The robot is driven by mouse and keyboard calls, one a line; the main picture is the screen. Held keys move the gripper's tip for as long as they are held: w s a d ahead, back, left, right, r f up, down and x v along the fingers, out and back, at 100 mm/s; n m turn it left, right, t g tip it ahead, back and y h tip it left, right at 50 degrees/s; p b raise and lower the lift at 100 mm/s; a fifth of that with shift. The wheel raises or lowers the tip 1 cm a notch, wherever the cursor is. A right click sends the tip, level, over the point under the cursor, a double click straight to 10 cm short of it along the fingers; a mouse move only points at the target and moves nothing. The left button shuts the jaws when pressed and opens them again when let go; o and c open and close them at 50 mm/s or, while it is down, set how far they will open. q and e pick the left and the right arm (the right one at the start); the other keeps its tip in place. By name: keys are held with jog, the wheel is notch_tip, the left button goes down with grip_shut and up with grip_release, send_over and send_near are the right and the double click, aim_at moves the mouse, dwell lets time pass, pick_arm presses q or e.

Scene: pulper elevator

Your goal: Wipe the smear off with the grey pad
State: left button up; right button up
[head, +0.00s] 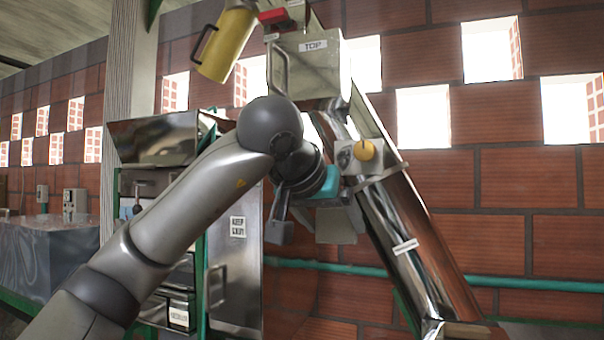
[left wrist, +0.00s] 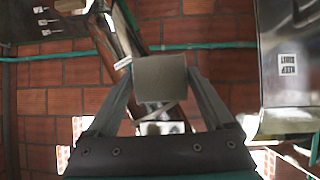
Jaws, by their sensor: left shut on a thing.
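My left gripper (left wrist: 160,82) is shut on the grey pad (left wrist: 161,77), a plain pale grey block between its two fingers in the left wrist view. In the head view my left arm reaches up to the inclined metal chute (head: 412,240) of the elevator. My left gripper (head: 343,190) is only partly seen there beyond its teal ring, and I cannot make out the pad. I cannot make out a smear in either view. Whether the pad touches any surface is unclear. My right gripper is in neither view.
A metal box labelled TOP (head: 318,72) heads the chute, with a yellow cylinder (head: 228,45) beside it. A box with an orange knob (head: 364,150) sits close to my gripper. A metal cabinet (head: 238,285) stands below my arm. A green pipe (head: 540,283) runs along the brick wall.

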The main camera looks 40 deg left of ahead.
pick_arm(q)
jog(key=s+a+r+t+y+p, duration=0.1)
jog(key=s+a+r+t, duration=0.2)
jog(key=r, duration=0.9)
jog(key=w+a+p, duration=0.3)
jog(key=w+p, duration=0.3)
jog(key=w, duration=0.5)
jog(key=shift+w+n+g, duration=0.2)
jog(key=shift+n+g, duration=0.2)
jog(key=shift+f, duration=0.1)
jog(key=shift+w+a+p, duration=0.1)
jog(key=shift+w+p, duration=0.45)
jog(key=shift+p, duration=0.1)
